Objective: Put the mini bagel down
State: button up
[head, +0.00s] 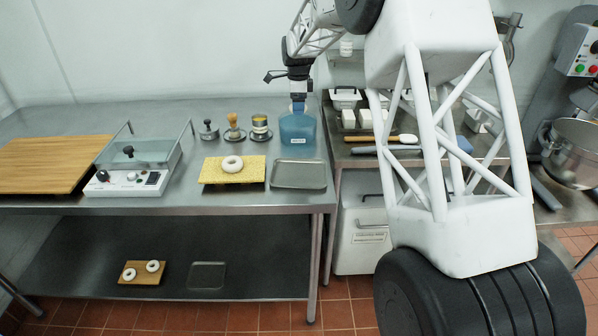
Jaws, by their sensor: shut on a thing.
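My gripper (298,100) hangs pointing down in front of the back wall, at the top of the blue jug (297,133) in the picture. It is shut on a small pale thing (298,107), which looks like a mini bagel seen mostly edge-on; the fingers hide part of it. Whether it touches the jug cannot be told. A pale ring-shaped bagel (232,163) lies on a yellow speckled board (213,178) on the steel table. Two more bagels (129,274) (152,266) lie on a small wooden board (143,279) on the lower shelf.
An empty grey tray (299,175) lies right of the yellow board. Several small tools, including a wooden-handled one (233,130), stand behind it. A glass-lidded device (130,180) and a wooden board (45,165) are at left. Another tray (207,275) lies on the lower shelf (250,255).

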jog(key=s+d+f, duration=0.1)
jog(key=s+f, duration=0.2)
jog(key=s, duration=1.4)
jog(key=s+d+f+m, duration=0.1)
jog(key=s+f, duration=0.3)
jog(key=s, duration=1.3)
jog(key=shift+d+f, duration=0.2)
jog(key=shift+d, duration=0.3)
send_over(299, 174)
jog(key=shift+s+f, duration=0.1)
jog(key=shift+f, duration=0.65)
jog(key=shift+f, duration=1.8)
jog(key=shift+f, duration=0.1)
jog(key=o, duration=1)
notch_tip(299, 174, up, 12)
jog(key=shift+r, duration=0.15)
